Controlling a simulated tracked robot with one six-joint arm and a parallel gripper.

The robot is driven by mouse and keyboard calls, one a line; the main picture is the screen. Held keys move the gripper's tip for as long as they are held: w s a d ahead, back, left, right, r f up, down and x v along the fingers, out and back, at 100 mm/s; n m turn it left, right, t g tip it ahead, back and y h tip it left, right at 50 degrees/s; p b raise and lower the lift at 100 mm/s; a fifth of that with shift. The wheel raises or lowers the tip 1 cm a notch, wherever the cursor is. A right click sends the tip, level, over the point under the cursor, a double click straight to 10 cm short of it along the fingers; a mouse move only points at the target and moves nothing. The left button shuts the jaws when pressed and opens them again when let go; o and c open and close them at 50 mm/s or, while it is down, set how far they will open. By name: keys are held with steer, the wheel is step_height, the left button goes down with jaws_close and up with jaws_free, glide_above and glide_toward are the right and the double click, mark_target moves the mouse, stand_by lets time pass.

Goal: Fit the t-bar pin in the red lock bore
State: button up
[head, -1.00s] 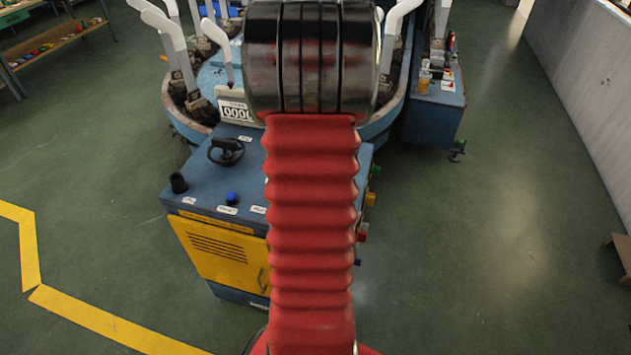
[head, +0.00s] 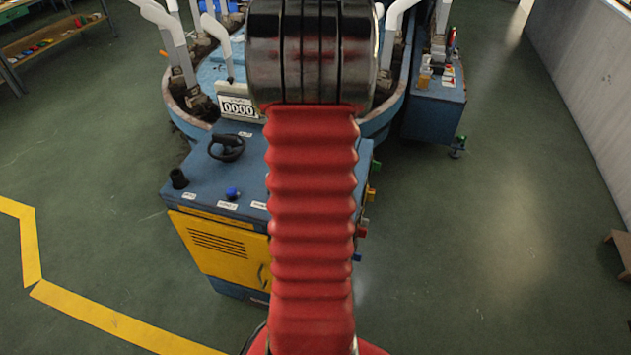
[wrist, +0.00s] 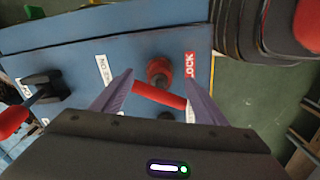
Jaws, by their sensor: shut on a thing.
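In the wrist view my gripper (wrist: 159,80) has its two purple fingers shut on the red crossbar of the t-bar pin (wrist: 160,96). The bar lies slightly tilted between the fingers, over the blue console top. Just beyond the bar is a round red piece with a darker middle (wrist: 159,69), beside the red LOCK label (wrist: 190,65). It looks like the red lock bore; I cannot tell whether the pin's shaft touches or enters it. In the head view my arm hides the gripper, the pin and the bore.
The blue console (head: 200,205) carries a black handwheel (head: 226,147), a black cup (head: 179,178) and a blue button (head: 233,193). A counter (head: 238,106) reads zeros behind them.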

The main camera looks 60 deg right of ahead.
steer(key=shift+f, duration=0.1)
steer(key=o, duration=1.2)
steer(key=shift+o, duration=0.2)
step_height(320, 180, up, 14)
steer(key=shift+f, duration=0.15)
stand_by(0.7)
